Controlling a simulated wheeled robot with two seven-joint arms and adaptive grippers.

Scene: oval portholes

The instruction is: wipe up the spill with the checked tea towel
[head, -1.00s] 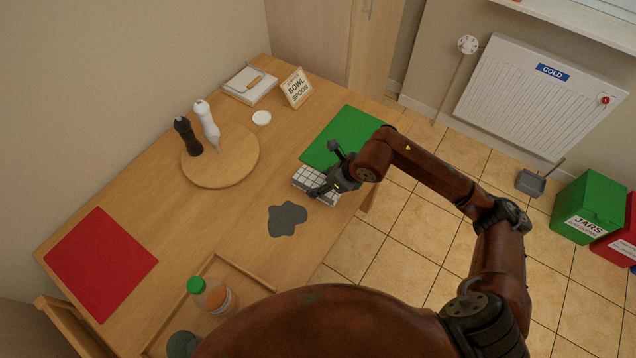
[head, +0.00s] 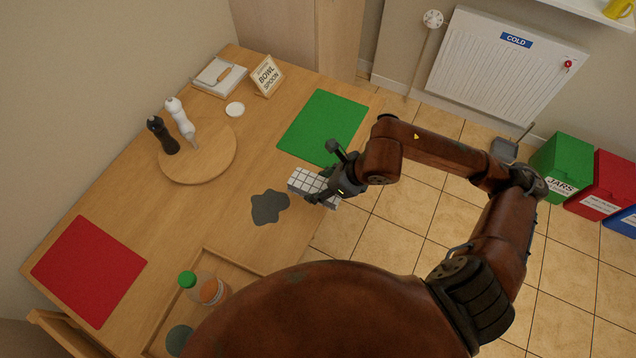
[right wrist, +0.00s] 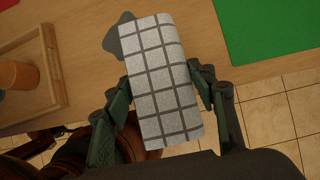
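The checked tea towel (head: 308,181), white with dark grid lines, is a folded block at the table's front edge. My right gripper (head: 326,186) is shut on it; in the right wrist view the fingers press on both long sides of the towel (right wrist: 162,85), which sticks out past the table edge over the floor. The spill (head: 269,206) is a dark grey blot on the table, left of the towel and apart from it in the head view. In the right wrist view the towel partly hides the spill (right wrist: 117,38). My left gripper is not in view.
A green mat (head: 323,122) lies behind the towel. A wooden tray (head: 236,268) with a green-capped jar (head: 208,289) stands in front of the spill. A round board (head: 205,160) with two mills and a red mat (head: 88,270) are further left. The table between is clear.

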